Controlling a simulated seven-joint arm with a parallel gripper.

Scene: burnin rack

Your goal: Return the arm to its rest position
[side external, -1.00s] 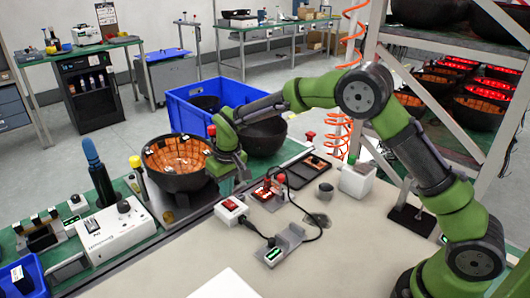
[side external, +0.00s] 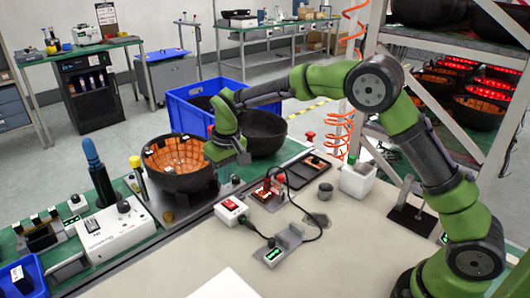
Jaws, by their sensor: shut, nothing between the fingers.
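My green arm reaches in from the right side of the side external view. My gripper (side external: 244,160) points down just right of a dark bowl with an orange-lined inside (side external: 181,163), above the green bench strip. The fingers are small in this view; they look closed and hold nothing that I can see. The gripper overlaps the bowl's right rim in the picture, and I cannot tell whether they touch.
A blue crate (side external: 186,113) with dark bowls stands behind. A white box with a red switch (side external: 230,211) and a grey stand (side external: 285,244) sit on the bench. A metal rack (side external: 450,45) stands at the right.

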